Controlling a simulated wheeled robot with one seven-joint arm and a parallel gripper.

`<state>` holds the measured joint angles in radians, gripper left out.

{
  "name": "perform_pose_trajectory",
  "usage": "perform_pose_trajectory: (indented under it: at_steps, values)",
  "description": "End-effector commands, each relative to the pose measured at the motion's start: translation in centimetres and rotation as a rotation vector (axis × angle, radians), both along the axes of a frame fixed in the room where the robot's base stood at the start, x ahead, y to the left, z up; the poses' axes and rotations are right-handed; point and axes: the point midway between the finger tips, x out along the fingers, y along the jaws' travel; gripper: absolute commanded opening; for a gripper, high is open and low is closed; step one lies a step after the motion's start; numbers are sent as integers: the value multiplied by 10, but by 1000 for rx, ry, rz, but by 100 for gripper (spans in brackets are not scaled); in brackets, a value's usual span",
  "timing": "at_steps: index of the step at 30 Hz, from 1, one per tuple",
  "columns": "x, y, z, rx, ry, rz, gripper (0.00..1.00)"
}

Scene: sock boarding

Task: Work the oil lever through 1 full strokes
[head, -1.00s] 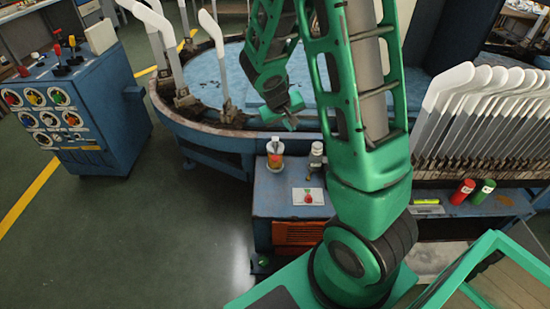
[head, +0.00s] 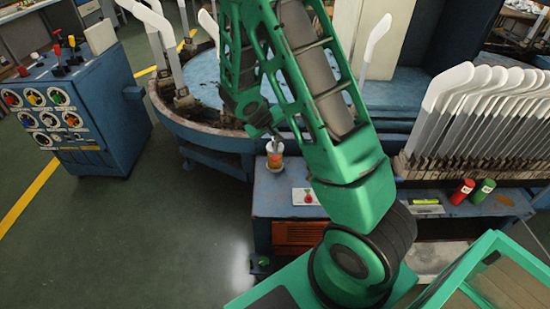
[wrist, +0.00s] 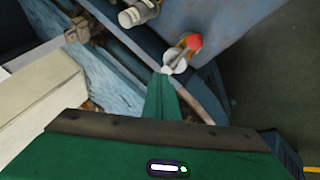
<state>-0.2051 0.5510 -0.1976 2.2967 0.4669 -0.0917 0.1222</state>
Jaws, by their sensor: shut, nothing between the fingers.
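The oil unit (head: 275,162), a small amber and pale cup, stands on the blue cabinet (head: 270,200) at the rim of the round machine. Its lever shows in the wrist view as a short rod with a red knob (wrist: 194,42). My gripper (head: 276,136) is just above the oil unit in the head view. In the wrist view its shut, empty fingers (wrist: 164,74) end close beside the unit's pale cup (wrist: 176,60). I cannot tell whether they touch it. The lever's tilt is hard to judge in the head view.
A grey fitting (wrist: 138,12) stands near the oil unit. Upright white sock boards (head: 465,110) fill the right, with red (head: 462,191) and green (head: 484,191) cans below. A control cabinet (head: 80,110) stands left; floor between is clear.

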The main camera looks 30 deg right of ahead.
Motion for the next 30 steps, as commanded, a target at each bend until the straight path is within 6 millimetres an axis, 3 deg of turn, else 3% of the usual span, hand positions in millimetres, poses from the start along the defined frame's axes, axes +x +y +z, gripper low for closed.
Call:
perform_pose_trajectory:
  at_steps: [15, 21, 30]
  values:
    - [-7, 4, -62, 0, 4, 0, 0]
    - [-8, 5, -74, 0, 1, 0, 0]
    - [-8, 6, -77, 0, 0, 0, 0]
